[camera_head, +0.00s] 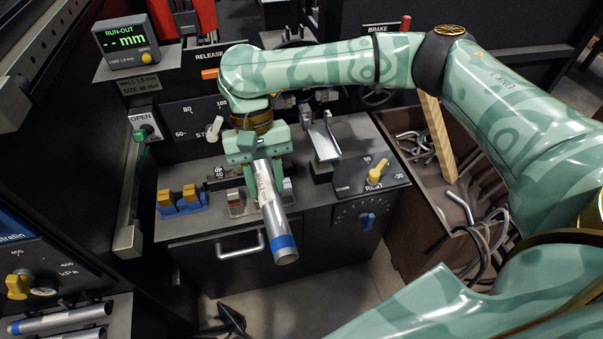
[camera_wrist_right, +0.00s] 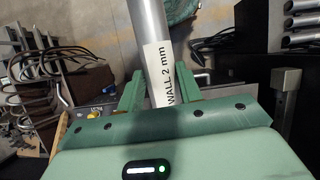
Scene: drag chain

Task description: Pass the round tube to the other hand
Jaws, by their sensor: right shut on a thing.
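The round tube (camera_head: 271,205) is silver, with a blue band near its lower end and a white label along its side. My right gripper (camera_head: 262,172) is shut on its upper part and holds it tilted, the banded end pointing down and toward the camera, over the front of the dark bench. In the right wrist view the tube (camera_wrist_right: 150,35) runs up and away between the two green fingers (camera_wrist_right: 158,88), and its label reads "WALL 2 mm". My left gripper is in neither view.
The dark bench (camera_head: 318,200) carries a blue-and-yellow block (camera_head: 182,201), a metal channel (camera_head: 324,140) and a yellow-knobbed panel (camera_head: 375,175). A bin of bent rods (camera_head: 455,195) stands at the right. Other tubes (camera_head: 60,318) lie at the lower left. Open floor shows in front of the bench.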

